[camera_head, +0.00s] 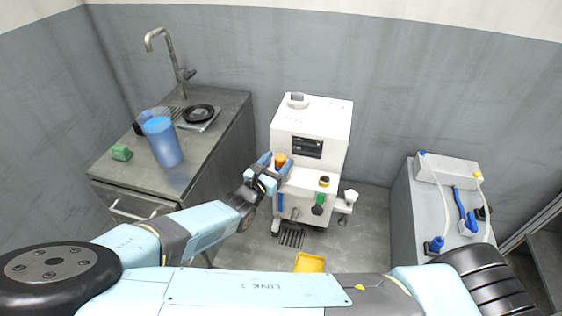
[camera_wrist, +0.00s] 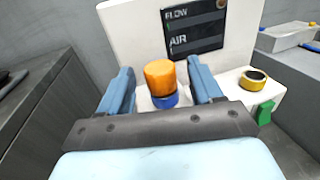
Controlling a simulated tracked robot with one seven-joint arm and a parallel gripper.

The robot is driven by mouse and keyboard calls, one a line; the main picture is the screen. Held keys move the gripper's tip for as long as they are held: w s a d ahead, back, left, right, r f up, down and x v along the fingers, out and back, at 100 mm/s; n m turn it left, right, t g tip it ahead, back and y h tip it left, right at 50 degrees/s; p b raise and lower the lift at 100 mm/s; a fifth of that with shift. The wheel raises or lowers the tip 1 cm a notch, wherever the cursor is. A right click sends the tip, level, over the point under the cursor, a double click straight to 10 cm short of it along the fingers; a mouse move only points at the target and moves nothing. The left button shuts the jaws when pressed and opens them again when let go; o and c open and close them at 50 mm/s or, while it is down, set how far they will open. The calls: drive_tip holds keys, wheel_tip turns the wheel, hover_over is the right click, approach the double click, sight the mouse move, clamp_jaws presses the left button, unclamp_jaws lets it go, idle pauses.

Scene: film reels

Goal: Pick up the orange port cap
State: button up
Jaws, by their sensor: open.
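The orange port cap (camera_wrist: 160,77) is a short cylinder standing upright on a blue ring (camera_wrist: 166,100) on the ledge of the white machine. It also shows in the head view (camera_head: 280,159), partly hidden by my gripper. My gripper (camera_wrist: 160,88) is open, with one blue finger on each side of the cap and gaps visible between the fingers and the cap. In the head view my gripper (camera_head: 272,165) is at the front left of the machine.
The white machine (camera_head: 312,133) has a dark panel (camera_wrist: 193,33) behind the cap. A yellow and black cap (camera_wrist: 253,80) sits to the right above a green part (camera_wrist: 264,113). A counter (camera_head: 213,144) with a blue pitcher (camera_head: 161,140) is left; a grey cabinet (camera_head: 402,205) is right.

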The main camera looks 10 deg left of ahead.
drive_tip(key=shift+x, duration=1.05)
drive_tip(key=shift+c, duration=0.5)
drive_tip(key=c, duration=0.9)
